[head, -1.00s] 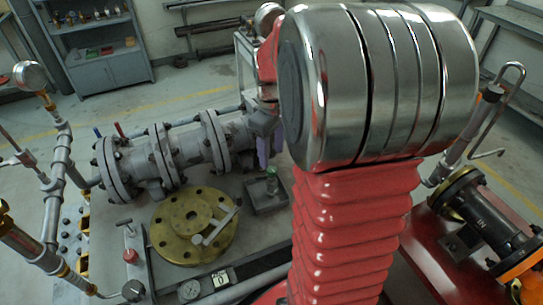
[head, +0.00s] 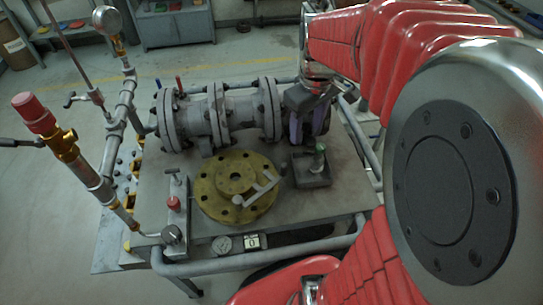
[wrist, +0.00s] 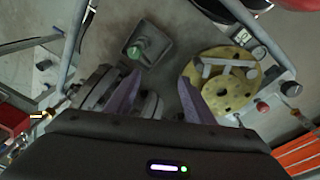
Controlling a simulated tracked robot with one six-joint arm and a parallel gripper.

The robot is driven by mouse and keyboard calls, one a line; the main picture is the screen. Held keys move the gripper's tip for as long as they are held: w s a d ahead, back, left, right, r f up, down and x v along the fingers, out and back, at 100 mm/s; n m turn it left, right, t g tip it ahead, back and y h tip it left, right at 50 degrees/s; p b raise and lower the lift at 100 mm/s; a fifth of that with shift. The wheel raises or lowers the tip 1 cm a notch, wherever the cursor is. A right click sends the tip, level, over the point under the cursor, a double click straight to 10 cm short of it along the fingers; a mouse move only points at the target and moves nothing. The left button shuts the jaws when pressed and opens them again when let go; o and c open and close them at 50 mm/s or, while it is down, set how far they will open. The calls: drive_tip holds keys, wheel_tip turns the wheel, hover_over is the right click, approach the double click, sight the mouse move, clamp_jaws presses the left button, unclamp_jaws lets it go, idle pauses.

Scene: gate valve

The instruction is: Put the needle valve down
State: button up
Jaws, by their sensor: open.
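A small valve with a green knob (head: 319,158), which looks like the needle valve, stands upright in a square grey tray (head: 312,178) on the bench. The green knob also shows in the wrist view (wrist: 136,51), with the tray (wrist: 148,38) around it. My gripper (head: 309,124) is behind the tray in the head view, with purple fingers pointing down. The valve is apart from both fingers.
A yellow round flange (head: 236,188) with a silver T-shaped handle lies left of the tray. A grey flanged pipe (head: 218,118) runs along the back of the bench. A vertical pipe with a gauge (head: 107,20) stands at the left. A tubular rail (head: 260,262) edges the bench.

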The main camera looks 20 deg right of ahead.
drive_tip(key=s+a+r+m+t, duration=0.2)
drive_tip(key=s+a+r+t, duration=0.2)
drive_tip(key=s+a, duration=0.5)
drive_tip(key=shift+s+a+r+m+y, duration=0.3)
drive_tip(key=shift+s+a+r, duration=0.15)
drive_tip(key=shift+a, duration=2.3)
